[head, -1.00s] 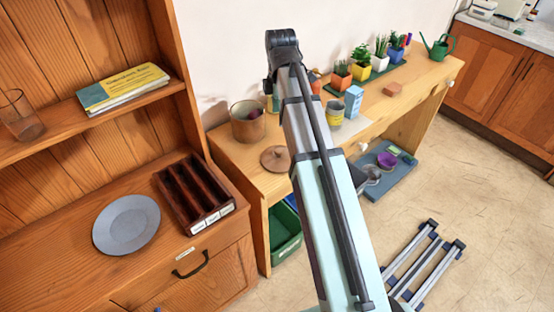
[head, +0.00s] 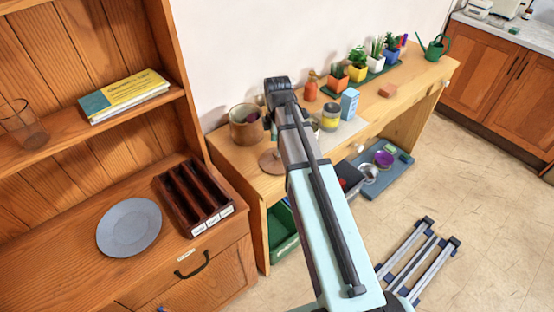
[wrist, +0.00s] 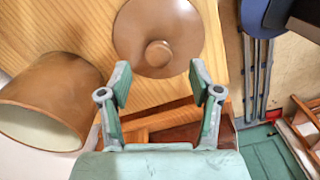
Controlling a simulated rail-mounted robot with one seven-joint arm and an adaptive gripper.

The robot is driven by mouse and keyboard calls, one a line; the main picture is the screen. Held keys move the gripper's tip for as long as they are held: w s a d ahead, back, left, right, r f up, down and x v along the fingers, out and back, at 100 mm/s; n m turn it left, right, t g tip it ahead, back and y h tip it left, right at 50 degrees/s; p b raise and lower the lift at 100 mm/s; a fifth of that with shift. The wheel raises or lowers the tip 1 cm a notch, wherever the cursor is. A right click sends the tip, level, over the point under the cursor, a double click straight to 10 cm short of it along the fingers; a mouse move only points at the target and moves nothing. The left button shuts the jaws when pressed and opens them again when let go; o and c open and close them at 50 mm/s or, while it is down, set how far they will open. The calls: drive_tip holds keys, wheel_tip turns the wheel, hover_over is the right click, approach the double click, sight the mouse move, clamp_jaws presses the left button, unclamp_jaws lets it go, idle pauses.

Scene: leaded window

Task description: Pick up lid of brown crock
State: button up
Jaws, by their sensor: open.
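The lid (wrist: 158,30) is a round brown disc with a small knob, lying flat on the wooden table. In the head view the lid (head: 270,161) is partly hidden behind my arm. The brown crock (head: 245,128) stands open beside it, and shows at the left in the wrist view (wrist: 45,100). My gripper (wrist: 158,84) is open and empty in the wrist view. Its fingertips point toward the lid, with the knob a little beyond them in the picture. My gripper is hidden behind my arm in the head view.
A green bin (head: 283,232) is below. A cabinet with a grey plate (head: 129,228) and a divided tray (head: 195,197) is at left.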

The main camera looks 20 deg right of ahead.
sight(277, 157)
drive_tip(key=shift+f+p, duration=1.15)
drive_tip(key=shift+f, duration=1.35)
clamp_jaws()
